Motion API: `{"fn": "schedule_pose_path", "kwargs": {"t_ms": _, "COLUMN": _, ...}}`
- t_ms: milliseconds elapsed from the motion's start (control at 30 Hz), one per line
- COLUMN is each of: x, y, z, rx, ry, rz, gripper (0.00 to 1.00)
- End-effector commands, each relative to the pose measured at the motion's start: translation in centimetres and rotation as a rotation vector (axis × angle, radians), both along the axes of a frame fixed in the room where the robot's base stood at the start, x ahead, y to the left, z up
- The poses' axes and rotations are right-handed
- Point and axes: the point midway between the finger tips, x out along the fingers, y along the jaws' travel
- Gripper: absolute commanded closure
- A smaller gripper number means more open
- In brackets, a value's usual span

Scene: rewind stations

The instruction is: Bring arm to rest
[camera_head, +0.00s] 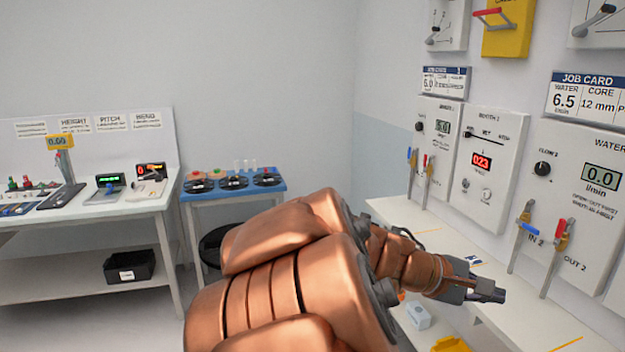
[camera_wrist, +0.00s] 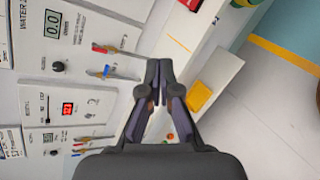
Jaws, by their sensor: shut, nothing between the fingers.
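My copper-coloured arm reaches from the bottom middle of the head view toward the right, over the narrow bench along the right wall. My gripper (camera_head: 497,293) is at its end, above the bench and below the wall panels. In the wrist view my gripper (camera_wrist: 155,100) is shut, its dark fingertips together with nothing between them. It touches nothing that I can see.
The wall bench (camera_head: 530,300) runs under panels with levers, such as the blue-and-yellow lever (camera_head: 523,222). A yellow bin (camera_wrist: 199,96) lies close to my gripper. A blue table (camera_head: 270,190) and a white workbench (camera_head: 90,212) stand at the left.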

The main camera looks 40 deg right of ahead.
Motion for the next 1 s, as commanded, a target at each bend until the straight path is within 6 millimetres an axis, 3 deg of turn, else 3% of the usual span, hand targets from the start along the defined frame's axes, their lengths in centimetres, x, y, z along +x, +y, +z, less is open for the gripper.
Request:
{"fn": "schedule_pose_path", "kwargs": {"t_ms": 100, "x": 2.1, "y": 4.6, "z": -3.8, "rx": 0.115, "ry": -0.169, "rz": 0.003, "gripper": 1.0}}
{"fn": "schedule_pose_path", "kwargs": {"t_ms": 300, "x": 5.0, "y": 13.9, "z": -9.3, "rx": 0.361, "ry": -0.378, "rz": -0.011, "gripper": 1.0}}
{"fn": "schedule_pose_path", "kwargs": {"t_ms": 500, "x": 6.4, "y": 25.1, "z": -12.9, "rx": 0.655, "ry": -0.488, "rz": -0.027, "gripper": 1.0}}
{"fn": "schedule_pose_path", "kwargs": {"t_ms": 633, "x": 6.1, "y": 31.2, "z": -13.7, "rx": 0.816, "ry": -0.505, "rz": -0.037, "gripper": 1.0}}
{"fn": "schedule_pose_path", "kwargs": {"t_ms": 800, "x": 5.4, "y": 35.5, "z": -13.8, "rx": 0.934, "ry": -0.504, "rz": -0.047, "gripper": 1.0}}
{"fn": "schedule_pose_path", "kwargs": {"t_ms": 1000, "x": 5.2, "y": 36.4, "z": -13.8, "rx": 0.957, "ry": -0.501, "rz": -0.052, "gripper": 1.0}}
